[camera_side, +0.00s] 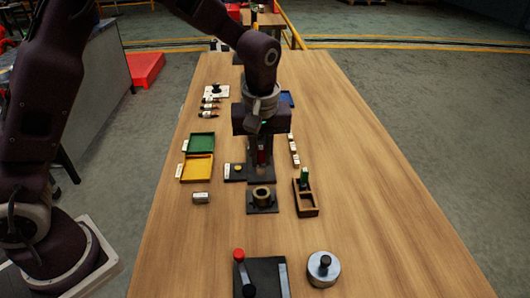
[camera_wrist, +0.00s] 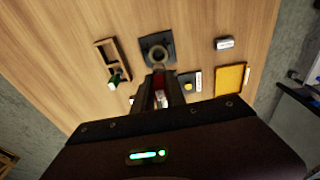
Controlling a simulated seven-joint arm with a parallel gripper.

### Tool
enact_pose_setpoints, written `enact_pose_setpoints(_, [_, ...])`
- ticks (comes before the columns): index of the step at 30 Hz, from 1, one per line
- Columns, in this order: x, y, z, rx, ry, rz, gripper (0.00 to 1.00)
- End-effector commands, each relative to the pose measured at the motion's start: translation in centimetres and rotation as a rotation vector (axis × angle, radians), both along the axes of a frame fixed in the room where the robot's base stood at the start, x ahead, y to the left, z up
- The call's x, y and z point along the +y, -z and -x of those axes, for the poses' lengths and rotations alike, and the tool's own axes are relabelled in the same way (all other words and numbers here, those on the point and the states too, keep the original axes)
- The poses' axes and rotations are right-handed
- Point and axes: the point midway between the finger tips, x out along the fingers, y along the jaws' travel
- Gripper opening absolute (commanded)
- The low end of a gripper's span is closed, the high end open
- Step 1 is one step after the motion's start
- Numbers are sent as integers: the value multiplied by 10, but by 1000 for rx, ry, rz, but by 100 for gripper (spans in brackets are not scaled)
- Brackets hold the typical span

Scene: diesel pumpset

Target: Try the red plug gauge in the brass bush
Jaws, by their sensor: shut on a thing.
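The brass bush (camera_side: 262,192) stands upright on a dark square plate (camera_side: 262,209) in the middle of the table; in the wrist view the bush (camera_wrist: 158,54) lies just beyond my fingertips. My gripper (camera_side: 262,163) is shut on the red plug gauge (camera_side: 262,155), behind the bush in the side view. The red gauge (camera_wrist: 158,78) shows between the fingers in the wrist view; its lower end is hidden. The gauge appears apart from the bush. A wooden rack (camera_side: 305,211) to the right of the bush holds a green plug gauge (camera_side: 304,174).
Green (camera_side: 201,142) and yellow (camera_side: 197,168) trays lie left. A dark block with a yellow piece (camera_side: 237,171) is close beside the gripper. A grey block (camera_side: 200,198), a lever fixture with a red knob (camera_side: 239,254) and a metal cylinder (camera_side: 323,270) stand nearby. The right side is clear.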

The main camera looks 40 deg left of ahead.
Motion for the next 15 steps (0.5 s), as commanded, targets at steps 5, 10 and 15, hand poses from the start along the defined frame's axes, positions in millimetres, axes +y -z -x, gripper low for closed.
enact_pose_setpoints(5, [0,20,1,3,0,0,0])
enact_pose_setpoints(10, [0,41,0,3,0,0,0])
enact_pose_setpoints(15, [0,54,0,1,-1,0,0])
